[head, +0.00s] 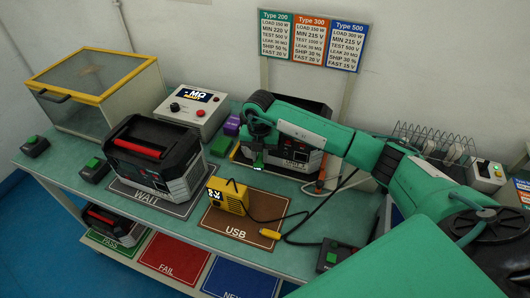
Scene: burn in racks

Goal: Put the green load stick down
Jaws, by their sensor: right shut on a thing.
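My right gripper (260,146) reaches in from the right, pointing down, and is shut on the green load stick (258,161). Only a small part of the stick shows below the fingers. The stick appears in front of the left side of a black and grey power unit (307,160) at the back of the bench. Whether it touches that unit, I cannot tell. A yellow meter (231,199) with a cable stands on the brown USB mat (245,232), in front of the gripper. My left gripper is not in view.
Another power unit with a red handle (140,150) stands on the WAIT mat (150,198). A small purple block (231,126) and a control box (190,112) are behind it. A yellow-framed clear case (95,90) stands at the back left. A black cable crosses the bench right of the USB mat.

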